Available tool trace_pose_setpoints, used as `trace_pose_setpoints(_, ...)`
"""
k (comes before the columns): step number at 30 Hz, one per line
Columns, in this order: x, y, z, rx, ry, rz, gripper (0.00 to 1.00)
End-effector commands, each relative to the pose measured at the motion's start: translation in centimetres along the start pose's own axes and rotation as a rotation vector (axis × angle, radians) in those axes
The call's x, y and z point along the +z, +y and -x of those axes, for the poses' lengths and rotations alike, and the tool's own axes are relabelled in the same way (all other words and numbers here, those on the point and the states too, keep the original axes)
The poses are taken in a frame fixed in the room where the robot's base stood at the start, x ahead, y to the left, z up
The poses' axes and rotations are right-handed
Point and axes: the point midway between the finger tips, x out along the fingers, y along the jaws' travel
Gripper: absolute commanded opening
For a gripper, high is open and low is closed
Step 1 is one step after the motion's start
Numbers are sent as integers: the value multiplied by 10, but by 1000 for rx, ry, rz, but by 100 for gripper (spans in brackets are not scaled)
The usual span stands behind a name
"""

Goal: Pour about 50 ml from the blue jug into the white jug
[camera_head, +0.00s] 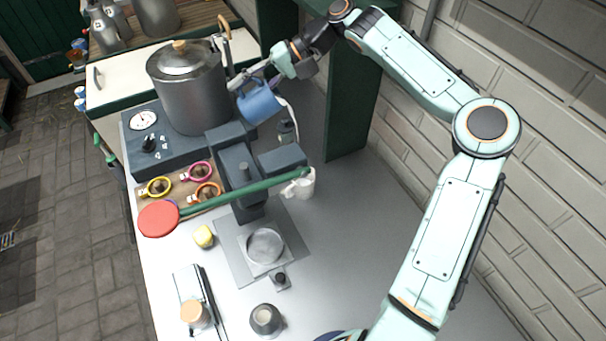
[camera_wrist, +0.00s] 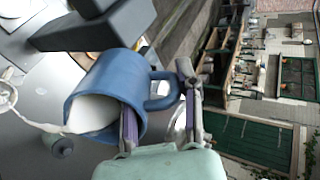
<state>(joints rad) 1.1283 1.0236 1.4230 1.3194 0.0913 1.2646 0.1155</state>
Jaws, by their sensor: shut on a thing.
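The blue jug (camera_head: 258,103) is held tilted in the air beside the big steel pot. My gripper (camera_head: 243,80) is shut on it. In the wrist view, the fingers of my gripper (camera_wrist: 158,112) are at the handle side of the blue jug (camera_wrist: 108,82), and white liquid shows inside its mouth. A white stream leaves its lip and curves down. The white jug (camera_head: 302,184) stands upright on the counter, lower and to the right of the blue jug.
The steel pot (camera_head: 191,88) stands on a dark scale base (camera_head: 160,150). A dark press with a green lever (camera_head: 240,192) stands close to the white jug. A small dark bottle (camera_head: 287,133) is below the blue jug. The counter's right side is clear up to the brick wall.

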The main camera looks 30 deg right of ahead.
Motion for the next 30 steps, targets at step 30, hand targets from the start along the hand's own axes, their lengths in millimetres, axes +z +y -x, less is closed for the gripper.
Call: trace_pose_setpoints(30,0,-5,-1,27,3,14,0)
